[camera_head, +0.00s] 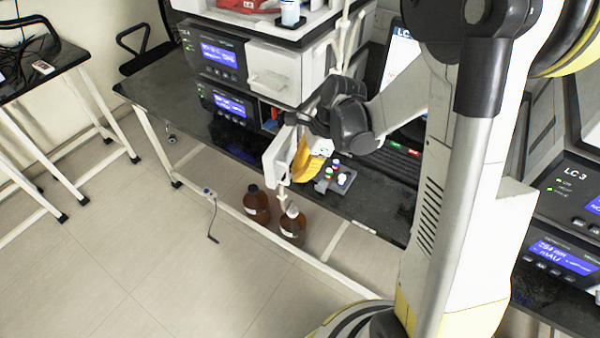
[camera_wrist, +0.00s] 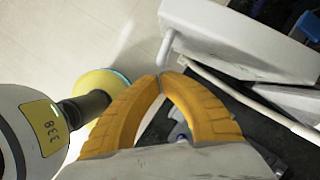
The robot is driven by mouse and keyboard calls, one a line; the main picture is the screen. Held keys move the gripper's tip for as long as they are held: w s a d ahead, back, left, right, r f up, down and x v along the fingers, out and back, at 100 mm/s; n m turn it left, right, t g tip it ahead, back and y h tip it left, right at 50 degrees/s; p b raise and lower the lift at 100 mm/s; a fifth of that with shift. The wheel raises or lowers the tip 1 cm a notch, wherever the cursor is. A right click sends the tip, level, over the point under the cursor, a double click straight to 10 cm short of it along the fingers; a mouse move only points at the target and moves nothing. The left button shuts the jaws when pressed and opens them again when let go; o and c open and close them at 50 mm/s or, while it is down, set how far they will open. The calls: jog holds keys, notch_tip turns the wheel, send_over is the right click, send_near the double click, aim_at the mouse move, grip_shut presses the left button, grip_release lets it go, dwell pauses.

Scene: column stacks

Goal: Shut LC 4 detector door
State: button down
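The stack on the left bench has a lower instrument with a lit blue display (camera_head: 229,103). A white door panel (camera_head: 280,152) stands open in front of it, swung out toward the floor side. Its white face and a short peg-like handle fill the upper right of the wrist view, where the door (camera_wrist: 245,38) is close. My gripper (camera_wrist: 164,76) has yellow fingers with their tips together and nothing between them. The tips are just below the handle in that view; contact cannot be told. In the head view my gripper (camera_head: 297,178) is right beside the door, partly hidden by it.
A tray of coloured-cap vials (camera_head: 334,179) sits on the bench (camera_head: 375,207) right of my gripper. Two brown bottles (camera_head: 257,205) stand below the bench edge. Another instrument, marked LC 3 (camera_head: 575,190), is at right.

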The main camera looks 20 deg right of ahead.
jog(key=shift+w+a+m, duration=0.15)
jog(key=shift+a+m, duration=0.15)
jog(key=shift+a, duration=0.1)
jog(key=shift+a, duration=0.1)
